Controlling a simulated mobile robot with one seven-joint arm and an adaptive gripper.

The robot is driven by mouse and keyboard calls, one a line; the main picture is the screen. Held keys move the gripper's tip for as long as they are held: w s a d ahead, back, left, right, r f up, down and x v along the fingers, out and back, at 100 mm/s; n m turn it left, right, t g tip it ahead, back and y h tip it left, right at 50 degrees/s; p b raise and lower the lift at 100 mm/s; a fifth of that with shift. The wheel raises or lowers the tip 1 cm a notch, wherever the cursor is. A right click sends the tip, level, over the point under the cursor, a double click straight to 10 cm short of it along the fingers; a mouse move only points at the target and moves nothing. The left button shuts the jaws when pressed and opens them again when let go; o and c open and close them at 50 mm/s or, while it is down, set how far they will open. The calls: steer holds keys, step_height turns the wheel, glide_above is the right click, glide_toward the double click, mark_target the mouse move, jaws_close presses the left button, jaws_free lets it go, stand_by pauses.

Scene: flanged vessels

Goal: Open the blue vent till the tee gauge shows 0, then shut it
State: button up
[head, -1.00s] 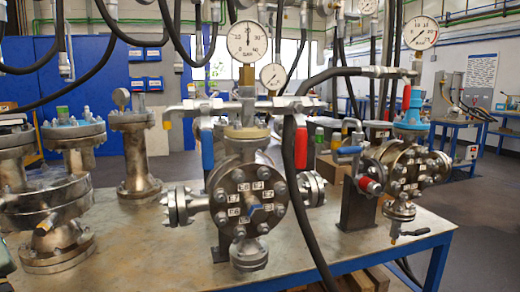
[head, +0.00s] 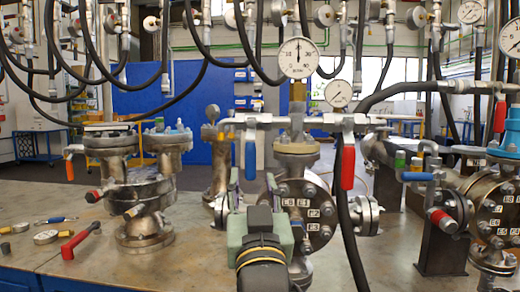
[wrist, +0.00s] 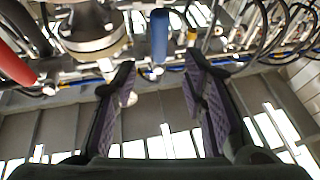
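The blue vent handle (head: 250,158) hangs down from the left side of the tee pipework above the middle flanged vessel (head: 316,213). It also shows in the wrist view (wrist: 159,35), in line with the gap between my fingers. My gripper (head: 253,184) is just below the handle, fingers pointing up; in the wrist view (wrist: 161,72) they are apart with nothing between the tips. The large tee gauge (head: 298,57) above the vessel has its needle pointing about straight up, away from the low end; the exact value is too small to read. My gripper hides the vessel's left part.
A red handle (head: 348,165) hangs to the right of the vessel, beside a black hose (head: 345,225). A smaller gauge (head: 337,93) sits behind. Another vessel (head: 140,190) stands left. Loose tools, including a red-handled one (head: 80,240), lie on the bench (head: 200,262).

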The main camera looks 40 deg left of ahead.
mark_target(251, 158)
steer(key=p+x, duration=0.7)
steer(key=x, duration=0.3)
steer(key=shift+r, duration=0.1)
jaws_close()
stand_by(0.4)
stand_by(0.4)
